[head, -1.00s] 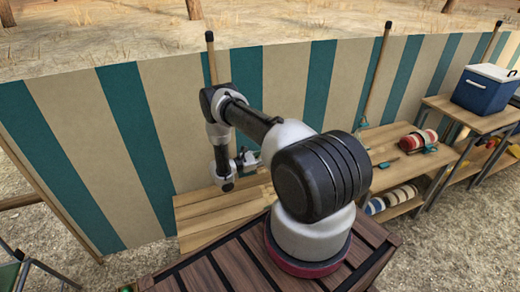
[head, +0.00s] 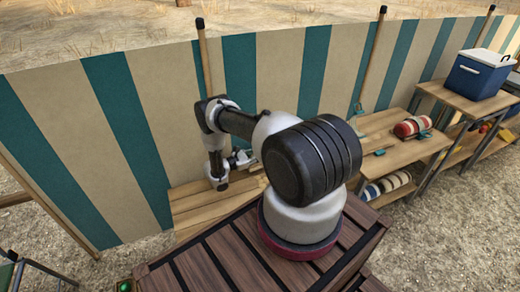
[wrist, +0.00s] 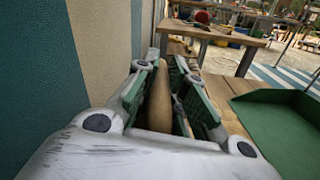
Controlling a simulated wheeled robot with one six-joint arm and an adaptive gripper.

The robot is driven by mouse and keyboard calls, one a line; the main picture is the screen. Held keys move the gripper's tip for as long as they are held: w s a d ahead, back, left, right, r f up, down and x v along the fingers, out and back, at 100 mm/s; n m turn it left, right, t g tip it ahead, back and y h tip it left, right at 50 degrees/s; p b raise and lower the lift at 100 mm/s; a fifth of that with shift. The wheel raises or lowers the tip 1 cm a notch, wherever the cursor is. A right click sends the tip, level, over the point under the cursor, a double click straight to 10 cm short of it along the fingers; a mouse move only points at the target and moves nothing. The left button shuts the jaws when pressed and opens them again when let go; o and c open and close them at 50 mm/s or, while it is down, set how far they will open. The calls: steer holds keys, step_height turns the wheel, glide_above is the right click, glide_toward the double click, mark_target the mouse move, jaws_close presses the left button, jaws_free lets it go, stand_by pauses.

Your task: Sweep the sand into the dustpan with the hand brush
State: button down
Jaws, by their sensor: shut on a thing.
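In the wrist view my gripper (wrist: 168,68) is shut on a rounded wooden handle (wrist: 160,105), which lies between its green-padded fingers. I take this to be the hand brush's handle; its bristles are hidden. A green dustpan (wrist: 272,122) lies to the right of the fingers on the wooden bench top (wrist: 217,88), partly cut off by the picture's edge. In the head view my gripper (head: 246,158) is small and partly hidden by my arm, low over the bench (head: 200,207). I cannot make out any sand in either view.
A striped teal and beige windbreak (head: 165,130) stands close behind the bench, left of my gripper in the wrist view. To the right, another wooden table (head: 395,155) holds a red roll (head: 408,128). A blue cooler (head: 476,78) stands on a farther table.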

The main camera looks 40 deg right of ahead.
steer(key=shift+f, duration=0.35)
steer(key=shift+f, duration=0.6)
steer(key=shift+s, duration=0.15)
steer(key=shift+s+a+r, duration=0.1)
steer(key=shift+s+a, duration=0.05)
steer(key=shift+s, duration=0.55)
steer(key=shift+s+a, duration=0.15)
steer(key=shift+s, duration=0.5)
steer(key=shift+s+a+f, duration=0.1)
steer(key=shift+s+a, duration=0.15)
steer(key=shift+s, duration=0.9)
steer(key=shift+s+a+f, duration=0.1)
steer(key=shift+s+a, duration=0.1)
steer(key=shift+s, duration=0.9)
steer(key=shift+s+a, duration=0.25)
steer(key=shift+s, duration=0.9)
steer(key=shift+s+a+r, duration=0.1)
steer(key=shift+s+a, duration=0.1)
steer(key=shift+s, duration=0.7)
steer(key=shift+s+a+r, duration=0.1)
steer(key=shift+s+a, duration=0.05)
steer(key=shift+s, duration=0.7)
steer(key=shift+s+a, duration=0.2)
steer(key=shift+s, duration=0.7)
